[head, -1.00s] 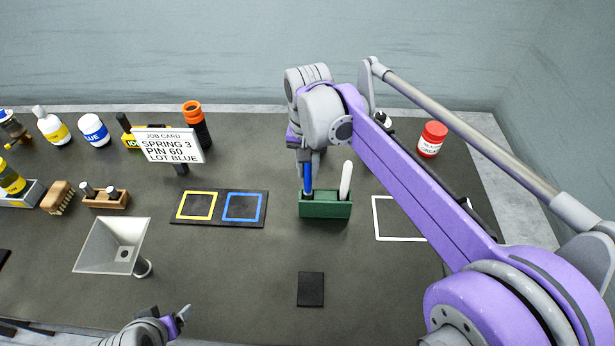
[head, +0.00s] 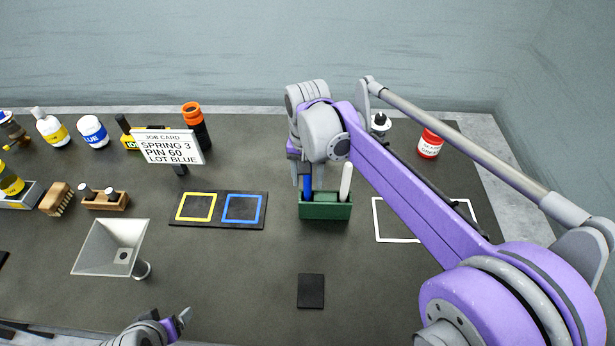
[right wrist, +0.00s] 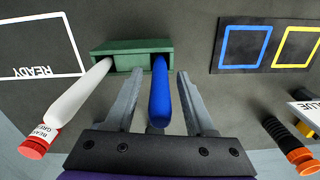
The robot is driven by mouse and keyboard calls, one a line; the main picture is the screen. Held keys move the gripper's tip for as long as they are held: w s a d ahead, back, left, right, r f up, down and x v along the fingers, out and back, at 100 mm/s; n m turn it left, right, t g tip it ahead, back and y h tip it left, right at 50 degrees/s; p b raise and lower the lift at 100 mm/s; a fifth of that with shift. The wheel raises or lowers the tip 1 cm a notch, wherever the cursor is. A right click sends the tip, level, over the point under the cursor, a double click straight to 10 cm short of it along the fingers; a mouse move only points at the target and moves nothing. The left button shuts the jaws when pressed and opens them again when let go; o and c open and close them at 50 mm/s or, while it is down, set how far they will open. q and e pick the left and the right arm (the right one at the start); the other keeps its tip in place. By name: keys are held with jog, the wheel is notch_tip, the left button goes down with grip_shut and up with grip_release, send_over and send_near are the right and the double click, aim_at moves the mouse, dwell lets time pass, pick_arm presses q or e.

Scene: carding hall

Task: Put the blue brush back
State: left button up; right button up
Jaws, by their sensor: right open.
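The blue brush (head: 307,188) stands upright in the left slot of a green holder (head: 325,211), beside a white brush (head: 346,180). In the right wrist view the blue brush (right wrist: 160,98) has its lower end in the green holder (right wrist: 130,46). My right gripper (right wrist: 159,74) is open, with one finger on each side of the blue handle and gaps showing between. In the head view my right gripper (head: 306,182) covers the handle's top. My left gripper (head: 183,318) is low at the front edge, apart from everything; its jaw opening is unclear.
A dark board with yellow and blue squares (head: 218,223) lies left of the holder. A white-outlined area (head: 398,240) is to its right, with a red-capped jar (head: 430,140) behind.

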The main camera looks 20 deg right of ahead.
notch_tip(320, 180, up, 7)
jog(key=shift+r, duration=0.15)
jog(key=shift+s+r, duration=0.1)
jog(key=shift+s, duration=0.1)
jog(key=s+f+n+t, duration=0.2)
jog(key=s+f, duration=0.2)
jog(key=s, duration=0.1)
jog(key=s+a+f+n+t, duration=0.1)
jog(key=s+f+n, duration=0.1)
jog(key=s+f, duration=0.3)
jog(key=s+a+f+n+t, duration=0.1)
jog(key=s+f+n+t, duration=0.1)
jog(key=s+f, duration=0.3)
jog(key=shift+s+a+n+t, duration=0.15)
jog(key=shift+s+n+t, duration=0.15)
jog(key=shift+s, duration=0.2)
